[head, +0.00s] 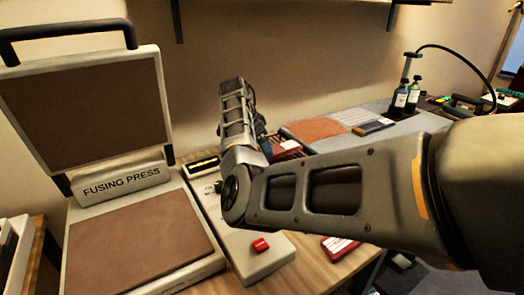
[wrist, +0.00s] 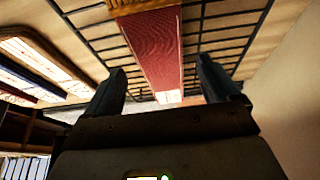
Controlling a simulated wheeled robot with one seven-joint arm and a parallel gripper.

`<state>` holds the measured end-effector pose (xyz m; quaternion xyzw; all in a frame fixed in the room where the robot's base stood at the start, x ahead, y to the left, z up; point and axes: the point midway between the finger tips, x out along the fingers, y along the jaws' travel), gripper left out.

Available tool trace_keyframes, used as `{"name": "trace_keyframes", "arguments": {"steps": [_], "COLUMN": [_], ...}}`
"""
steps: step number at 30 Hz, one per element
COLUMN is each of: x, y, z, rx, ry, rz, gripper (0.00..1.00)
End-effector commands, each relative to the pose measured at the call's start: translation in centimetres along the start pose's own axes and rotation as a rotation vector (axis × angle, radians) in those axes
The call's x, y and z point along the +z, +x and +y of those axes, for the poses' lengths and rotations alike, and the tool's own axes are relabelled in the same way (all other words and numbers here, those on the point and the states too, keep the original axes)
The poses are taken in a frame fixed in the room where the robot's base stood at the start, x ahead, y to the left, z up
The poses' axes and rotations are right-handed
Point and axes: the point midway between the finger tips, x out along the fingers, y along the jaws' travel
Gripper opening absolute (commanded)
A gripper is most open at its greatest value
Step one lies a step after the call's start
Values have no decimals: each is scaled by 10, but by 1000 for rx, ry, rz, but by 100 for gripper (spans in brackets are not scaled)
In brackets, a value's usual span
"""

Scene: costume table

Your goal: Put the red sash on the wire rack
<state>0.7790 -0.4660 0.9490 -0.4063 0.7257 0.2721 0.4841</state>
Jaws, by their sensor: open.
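The red sash (wrist: 152,50) is a flat red strip with a gold fringed end at the top of the wrist view and a small white patch at its other end. It appears to lie across the dark bars of the wire rack (wrist: 232,15), which show on both sides of it. My gripper (wrist: 161,66) is open, with one finger on each side of the sash and a gap to each. Whether the fingertips touch the rack cannot be told. In the head view my arm hides most of this area, and the sash cannot be made out for sure.
A fusing press (head: 125,190) with its lid raised stands at the left. A control box with a red button (head: 260,245) is beside it. A red labelled item (head: 340,247) lies near the table's front. Bottles (head: 405,95) and a brown cloth (head: 315,130) are farther back.

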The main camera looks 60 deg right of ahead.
Motion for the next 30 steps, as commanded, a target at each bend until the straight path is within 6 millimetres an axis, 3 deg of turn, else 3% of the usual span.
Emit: {"name": "trace_keyframes", "arguments": {"steps": [6, 13, 18, 30], "x": [0, 0, 0, 0], "y": [-47, -83, -94, -95], "z": [-1, -1, 0, 0], "rx": [-4, -3, 0, 0], "ry": [2, 2, 1, 1], "rz": [0, 0, -1, 0], "gripper": [88, 88, 88, 88]}}
